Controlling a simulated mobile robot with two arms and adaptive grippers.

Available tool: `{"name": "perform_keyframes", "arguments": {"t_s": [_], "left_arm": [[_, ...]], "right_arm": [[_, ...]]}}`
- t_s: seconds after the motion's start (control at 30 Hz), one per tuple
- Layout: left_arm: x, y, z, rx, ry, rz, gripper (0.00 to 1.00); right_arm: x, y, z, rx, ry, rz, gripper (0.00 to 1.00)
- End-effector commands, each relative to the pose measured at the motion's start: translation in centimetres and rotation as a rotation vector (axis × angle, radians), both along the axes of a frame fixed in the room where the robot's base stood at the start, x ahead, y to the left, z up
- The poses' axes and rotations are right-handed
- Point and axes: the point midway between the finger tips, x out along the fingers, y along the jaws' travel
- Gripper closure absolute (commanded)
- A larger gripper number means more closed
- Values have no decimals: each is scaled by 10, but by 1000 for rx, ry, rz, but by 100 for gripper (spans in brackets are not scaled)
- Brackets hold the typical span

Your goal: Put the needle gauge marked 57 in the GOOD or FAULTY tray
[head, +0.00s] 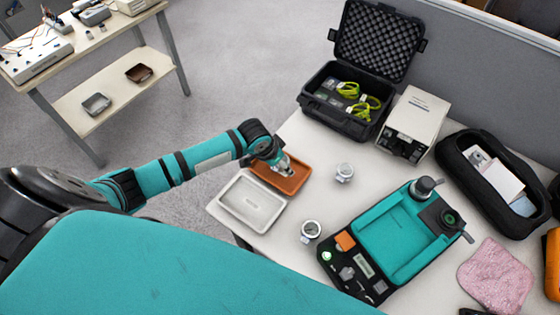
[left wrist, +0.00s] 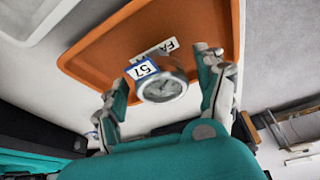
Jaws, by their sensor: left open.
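The needle gauge (left wrist: 162,88), a round silver dial with a blue-edged tag reading 57, is at the orange tray (left wrist: 105,50), beside a white label of which "FA" shows. My left gripper (left wrist: 165,72) is open, with one finger on each side of the gauge and gaps between. In the head view the left gripper (head: 284,168) is low over the orange tray (head: 291,187) and largely hides the gauge. A white tray (head: 226,200) lies just in front of the orange one; its label is not readable. My right gripper is not in view.
Two other round gauges stand on the table, one right of the orange tray (head: 345,172) and one nearer (head: 311,229). A teal-lined case (head: 400,235), an open black case (head: 345,108), a white device (head: 413,120) and a pink cloth (head: 495,275) occupy the right side.

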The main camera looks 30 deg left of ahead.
Motion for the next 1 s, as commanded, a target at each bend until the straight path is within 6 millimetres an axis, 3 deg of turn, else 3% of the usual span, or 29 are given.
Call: {"name": "perform_keyframes", "arguments": {"t_s": [0.27,0.7,1.0], "left_arm": [[-2,1,10,-1,-2,0,28],[-34,13,91,2,-3,-1,28],[-43,16,113,0,0,1,28]], "right_arm": [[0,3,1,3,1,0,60],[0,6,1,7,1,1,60],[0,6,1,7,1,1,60]]}}
